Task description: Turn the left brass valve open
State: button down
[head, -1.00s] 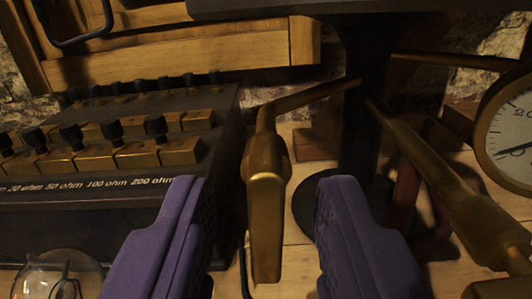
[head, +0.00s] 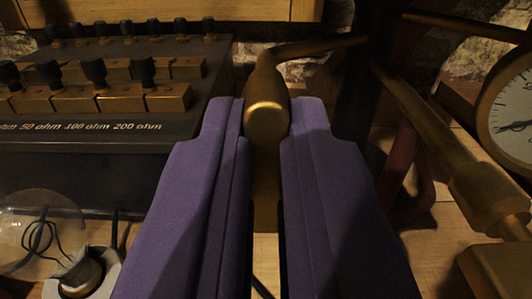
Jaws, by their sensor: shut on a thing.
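The left brass valve (head: 267,117) stands in the middle of the view, with a bent brass pipe (head: 300,48) running from its top to the dark column. My gripper (head: 265,130) has its two purple fingers closed around the valve's lever, one on each side. The lower part of the lever shows only as a narrow brass strip between the fingers. A second brass fitting (head: 483,195) with a slanting pipe is on the right, apart from my gripper.
A black resistance box (head: 90,165) with brass blocks and black knobs stands at the left. A glass bulb (head: 35,228) is at the lower left. A white dial gauge (head: 510,115) is at the right edge. A dark column (head: 358,110) stands behind the valve.

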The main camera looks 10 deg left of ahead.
jog(key=c, duration=1.2)
grip_release()
jog(key=shift+s, duration=0.1)
jog(key=s, duration=0.2)
jog(key=s+p, duration=0.1)
jog(key=s, duration=0.2)
jog(key=s+p, duration=0.1)
jog(key=s, duration=0.1)
jog(key=shift+s+d, duration=0.25)
jog(key=shift+d, duration=0.15)
